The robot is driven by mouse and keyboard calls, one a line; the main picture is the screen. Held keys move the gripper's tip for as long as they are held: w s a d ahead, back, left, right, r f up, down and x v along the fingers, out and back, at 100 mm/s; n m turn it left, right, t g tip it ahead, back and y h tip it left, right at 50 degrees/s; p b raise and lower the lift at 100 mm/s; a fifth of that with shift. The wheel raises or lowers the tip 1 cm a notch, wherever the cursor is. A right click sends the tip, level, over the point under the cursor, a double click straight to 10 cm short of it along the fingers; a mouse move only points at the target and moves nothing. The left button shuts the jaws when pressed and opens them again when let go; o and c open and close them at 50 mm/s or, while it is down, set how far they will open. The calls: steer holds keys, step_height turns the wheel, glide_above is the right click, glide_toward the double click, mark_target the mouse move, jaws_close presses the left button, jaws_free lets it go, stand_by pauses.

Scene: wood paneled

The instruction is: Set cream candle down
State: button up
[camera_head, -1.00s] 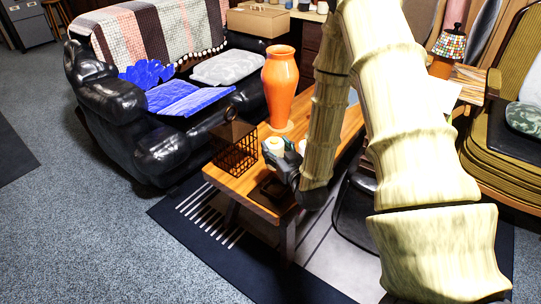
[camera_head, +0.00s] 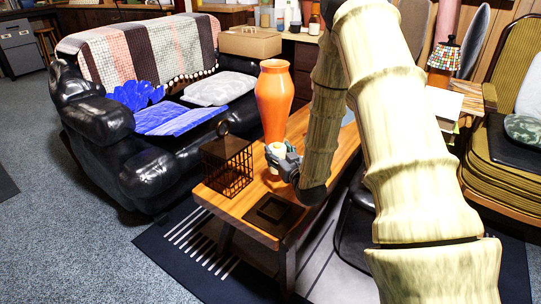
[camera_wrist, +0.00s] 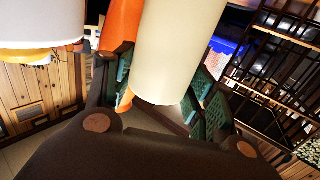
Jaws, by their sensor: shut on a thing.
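The cream candle (camera_head: 275,154) is a pale cylinder between the fingers of my gripper (camera_head: 282,160), over the wooden coffee table (camera_head: 232,213). In the wrist view the candle (camera_wrist: 180,45) stands between the green finger pads of my gripper (camera_wrist: 163,90), which is shut on it. The candle appears just in front of the orange vase (camera_head: 274,100). I cannot tell whether its base touches the table.
A dark wire lantern (camera_head: 228,165) stands left of my gripper, and a dark square tray (camera_head: 273,212) lies at the table's front end. A white cylinder (camera_wrist: 40,20) shows at the wrist view's left. Bare tabletop lies between lantern and tray.

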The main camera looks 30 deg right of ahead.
steer(key=w+f+b, duration=0.1)
steer(key=w, duration=0.1)
steer(key=w+d+f+b, duration=0.1)
steer(key=w+f, duration=0.1)
steer(key=w, duration=0.1)
steer(key=w+d+f+b, duration=0.1)
steer(key=w+b, duration=0.1)
steer(key=w, duration=0.1)
steer(key=shift+w+f, duration=0.15)
steer(key=shift+f, duration=0.1)
steer(key=shift+r, duration=0.15)
steer(key=shift+f, duration=0.2)
steer(key=o, duration=1)
steer(key=shift+r, duration=0.15)
